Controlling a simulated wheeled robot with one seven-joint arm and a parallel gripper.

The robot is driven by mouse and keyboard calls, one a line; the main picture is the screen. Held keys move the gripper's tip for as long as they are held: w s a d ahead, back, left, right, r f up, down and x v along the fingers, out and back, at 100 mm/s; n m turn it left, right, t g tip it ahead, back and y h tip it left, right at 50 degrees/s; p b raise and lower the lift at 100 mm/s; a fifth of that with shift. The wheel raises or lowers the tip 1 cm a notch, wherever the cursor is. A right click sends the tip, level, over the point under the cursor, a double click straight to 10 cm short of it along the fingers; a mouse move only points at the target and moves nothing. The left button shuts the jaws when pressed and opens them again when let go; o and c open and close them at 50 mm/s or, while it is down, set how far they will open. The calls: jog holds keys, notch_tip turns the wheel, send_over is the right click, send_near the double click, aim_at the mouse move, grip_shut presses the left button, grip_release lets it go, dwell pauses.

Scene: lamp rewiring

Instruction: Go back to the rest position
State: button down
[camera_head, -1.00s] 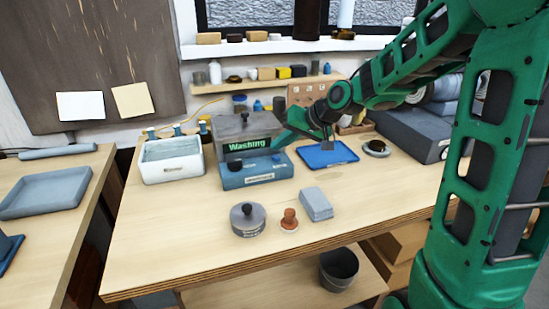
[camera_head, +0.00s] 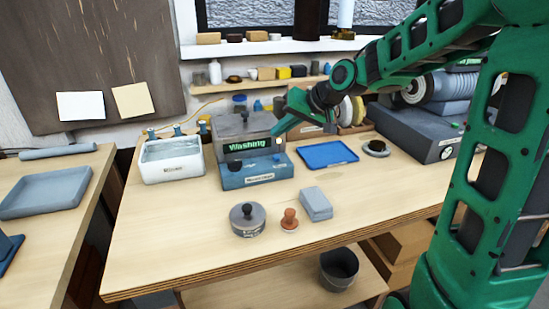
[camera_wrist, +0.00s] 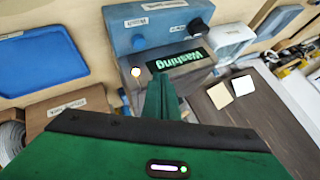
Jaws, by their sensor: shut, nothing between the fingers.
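My gripper (camera_head: 278,130) is shut and empty. In the head view it is raised above the workbench and points left, its tip overlapping the right side of the grey unit (camera_head: 236,127) whose display reads "Washing". In the wrist view the closed green fingers (camera_wrist: 162,97) show beside that lit display (camera_wrist: 178,67); I cannot tell how far apart they are. The blue tray (camera_head: 327,153) lies flat on the bench below and right of my gripper, and it looks empty.
A white basin (camera_head: 172,171) and a blue control box (camera_head: 257,179) stand on the bench. A round lidded tin (camera_head: 247,232), a brown stamp (camera_head: 289,222) and a grey block (camera_head: 316,213) sit nearer the front. A dark grey machine (camera_head: 413,139) stands right. The front bench is largely clear.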

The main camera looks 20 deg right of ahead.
dwell(0.3)
jog(key=s+d+f+m+g+h, duration=0.1)
jog(key=s+d+f+g+h, duration=0.15)
jog(key=s+d, duration=0.6)
jog(key=s+d+f+m+g+h, duration=0.1)
jog(key=s+d+f+g+h, duration=0.3)
jog(key=s, duration=0.8)
jog(key=s+d+f+m+g+y, duration=0.1)
jog(key=s+d, duration=0.3)
jog(key=s, duration=1.3)
jog(key=shift+s+m, duration=0.4)
jog(key=shift+m, duration=0.4)
jog(key=shift+f, duration=0.1)
jog(key=shift+w+f, duration=0.25)
jog(key=shift+w, duration=0.4)
jog(key=c, duration=2.5)
grip_release()
